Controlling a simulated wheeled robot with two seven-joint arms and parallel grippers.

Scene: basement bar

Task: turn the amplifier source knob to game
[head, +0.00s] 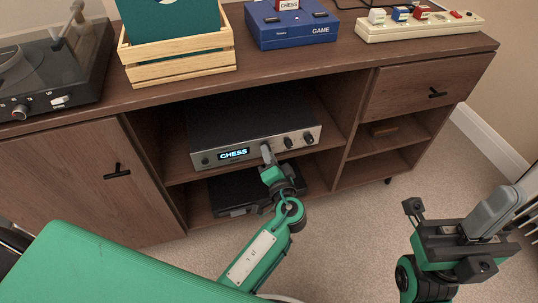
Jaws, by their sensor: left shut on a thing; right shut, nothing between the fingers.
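The amplifier (290,128) is a dark box with a silver front panel, in the open shelf of the cabinet. Its lit display (234,154) reads CHESS. My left gripper (266,150) is at the front panel, just right of the display, and is shut on a knob there. The fingers hide that knob and its pointer. My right gripper (492,212) is shut and empty, at the lower right, away from the cabinet.
On the cabinet top (345,62) are a turntable (50,75), a wooden record crate (180,72), a blue console marked GAME (295,33) with a CHESS cartridge, and a cream power strip (420,27). A dark box (230,196) lies below the amplifier. Carpet is clear at right.

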